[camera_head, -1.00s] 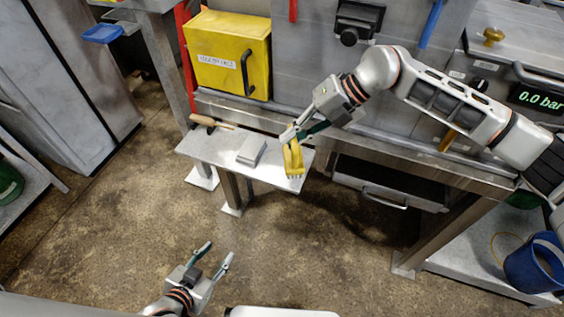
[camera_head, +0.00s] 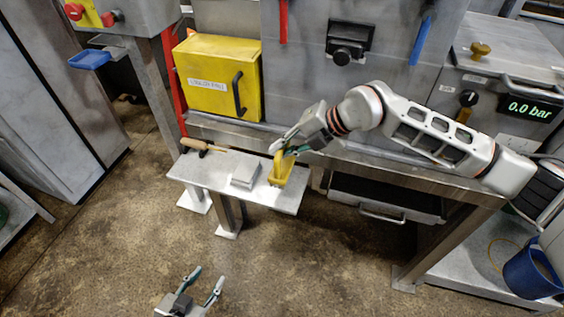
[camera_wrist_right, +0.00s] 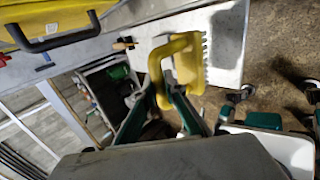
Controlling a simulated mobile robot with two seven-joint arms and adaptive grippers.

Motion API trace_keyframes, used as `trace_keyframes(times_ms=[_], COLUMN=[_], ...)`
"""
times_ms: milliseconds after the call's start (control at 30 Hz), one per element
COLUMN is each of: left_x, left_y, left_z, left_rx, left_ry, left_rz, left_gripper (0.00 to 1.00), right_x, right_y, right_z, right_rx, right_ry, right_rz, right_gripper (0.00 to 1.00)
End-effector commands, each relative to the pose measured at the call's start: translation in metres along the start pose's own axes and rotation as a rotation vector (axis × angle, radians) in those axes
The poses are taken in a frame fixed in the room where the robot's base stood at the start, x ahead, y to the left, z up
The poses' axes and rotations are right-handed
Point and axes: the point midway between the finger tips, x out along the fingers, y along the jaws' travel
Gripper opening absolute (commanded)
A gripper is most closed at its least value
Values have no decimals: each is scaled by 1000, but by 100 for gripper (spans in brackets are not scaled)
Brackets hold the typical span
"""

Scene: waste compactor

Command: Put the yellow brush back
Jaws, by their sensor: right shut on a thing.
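The yellow brush (camera_head: 280,172) is at the right part of the small metal side table (camera_head: 285,203). In the right wrist view the brush (camera_wrist_right: 188,58) shows its looped handle and dark bristles pointing right. My right gripper (camera_head: 283,153) is shut on the brush handle; its fingers (camera_wrist_right: 168,92) are at the handle in the wrist view. Whether the bristles touch the table I cannot tell. My left gripper (camera_head: 204,285) is open and empty, low over the floor at the bottom of the head view.
A yellow box (camera_head: 217,77) with a black handle stands behind. A blue bucket (camera_head: 530,272) is at the far right.

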Motion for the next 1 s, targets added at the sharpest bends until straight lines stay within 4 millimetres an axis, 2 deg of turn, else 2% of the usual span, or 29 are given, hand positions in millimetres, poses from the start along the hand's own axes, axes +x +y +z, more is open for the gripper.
trace_keyframes(times_ms=[300, 633, 667, 700, 1000], left_x=[3, 3, 3, 3, 3], left_y=[-1, -3, -3, -3, -2], left_z=[4, 0, 0, 0, 0], left_rx=[5, 6, 6, 6, 5], left_ry=[-2, 5, 5, 5, 5], left_rz=[-2, -5, -5, -5, -5], left_gripper=[40, 40, 40, 40, 40], right_x=[32, 33, 33, 33, 33], right_y=[-31, -32, -32, -32, -32], right_z=[-1, 0, 0, 0, 0], right_rx=[1, 0, 0, 0, 0], right_ry=[3, 1, 1, 1, 1], right_rz=[-1, -1, -2, -2, -2], right_gripper=[0, 0, 19, 28, 28])
